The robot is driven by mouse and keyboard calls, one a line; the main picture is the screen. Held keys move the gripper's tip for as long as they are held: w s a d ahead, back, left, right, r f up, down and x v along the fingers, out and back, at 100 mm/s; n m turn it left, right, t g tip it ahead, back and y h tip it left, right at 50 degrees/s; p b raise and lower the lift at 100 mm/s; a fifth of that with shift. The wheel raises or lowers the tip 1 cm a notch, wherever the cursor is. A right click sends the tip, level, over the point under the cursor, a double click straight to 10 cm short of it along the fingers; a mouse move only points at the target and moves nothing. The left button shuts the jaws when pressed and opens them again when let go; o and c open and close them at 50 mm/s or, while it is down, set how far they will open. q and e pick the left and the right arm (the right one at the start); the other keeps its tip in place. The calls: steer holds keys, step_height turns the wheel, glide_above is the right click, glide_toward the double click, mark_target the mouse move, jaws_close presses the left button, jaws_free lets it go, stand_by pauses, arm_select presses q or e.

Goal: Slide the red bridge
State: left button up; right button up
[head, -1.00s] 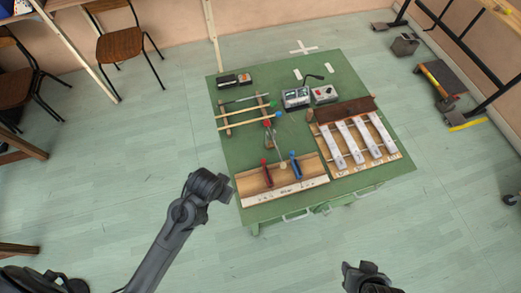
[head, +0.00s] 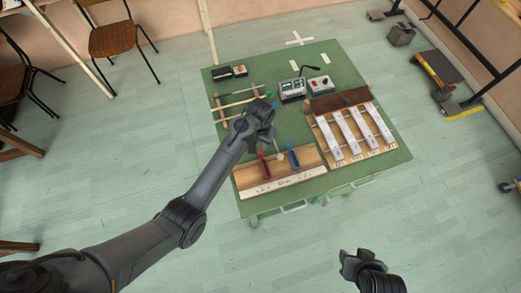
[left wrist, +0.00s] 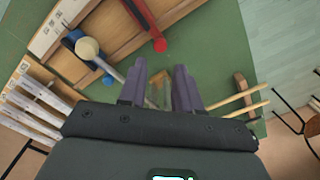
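The red bridge (head: 264,163) stands on a shallow wooden board instrument (head: 285,185) at the table's front left, left of a blue bridge (head: 293,159). In the left wrist view the red bridge (left wrist: 148,24) is at the top middle, ahead of my fingertips and apart from them. The blue bridge (left wrist: 84,48) lies left of it, partly behind a pale round mallet head (left wrist: 87,48). My left gripper (left wrist: 161,72) is open, with nothing gripped between its fingers. In the head view it is above the table, behind the red bridge. My right gripper (head: 360,262) is low at the front; its fingers are unclear.
A bar instrument with several pale metal bars (head: 352,135) stands at the right of the green table (head: 232,152). Wooden rods on a rack (head: 238,105) are at the left, beside my left gripper. Small grey devices (head: 305,87) stand at the back.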

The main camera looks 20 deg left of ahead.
mark_target(261, 152)
arm_select(q)
step_height(261, 152, down, 8)
steer(key=shift+r+b, duration=0.1)
steer(key=shift+b, duration=0.45)
jaws_close()
